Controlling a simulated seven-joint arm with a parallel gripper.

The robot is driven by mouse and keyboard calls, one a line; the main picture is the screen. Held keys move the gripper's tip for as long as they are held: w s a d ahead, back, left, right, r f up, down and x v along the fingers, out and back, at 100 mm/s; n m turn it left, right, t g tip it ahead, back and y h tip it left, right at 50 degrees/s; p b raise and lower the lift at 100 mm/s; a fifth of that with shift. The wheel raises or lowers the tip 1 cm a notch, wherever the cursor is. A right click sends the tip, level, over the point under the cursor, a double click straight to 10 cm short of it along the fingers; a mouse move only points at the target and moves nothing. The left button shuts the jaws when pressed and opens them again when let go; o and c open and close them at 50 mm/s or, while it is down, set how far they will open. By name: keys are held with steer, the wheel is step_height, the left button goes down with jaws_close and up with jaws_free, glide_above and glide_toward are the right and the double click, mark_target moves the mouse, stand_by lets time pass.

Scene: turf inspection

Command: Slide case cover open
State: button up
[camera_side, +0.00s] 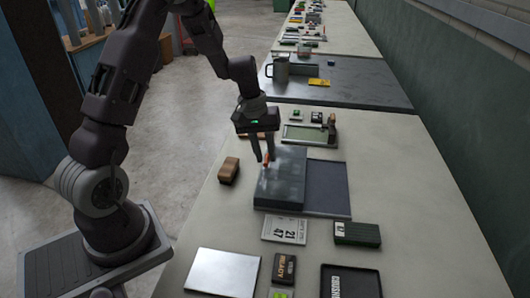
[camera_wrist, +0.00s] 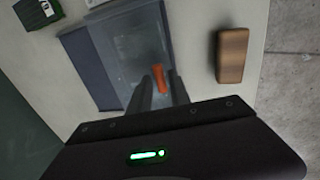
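The case is a flat, dark blue-grey box on the bench. Its grey-green cover (camera_side: 287,172) lies over the left part in the side view. A lower, flat dark panel (camera_side: 329,189) shows uncovered to its right. The wrist view also shows the cover (camera_wrist: 143,38) and the dark panel (camera_wrist: 88,68). A small orange handle (camera_wrist: 160,78) stands on the cover near its edge; it also shows in the side view (camera_side: 267,158). My gripper (camera_side: 265,162) points down at the handle, one finger on each side. I cannot tell whether the fingers touch it.
A brown wooden block (camera_side: 229,169) lies left of the case. A dated card (camera_side: 285,229) and a dark green box (camera_side: 357,234) lie in front. A metal sheet (camera_side: 223,272) is nearer. A framed green-grey plate (camera_side: 309,135) lies behind. Bench is clear at right.

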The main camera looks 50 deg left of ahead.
jaws_close()
steer(key=shift+d, duration=0.1)
stand_by(1.1)
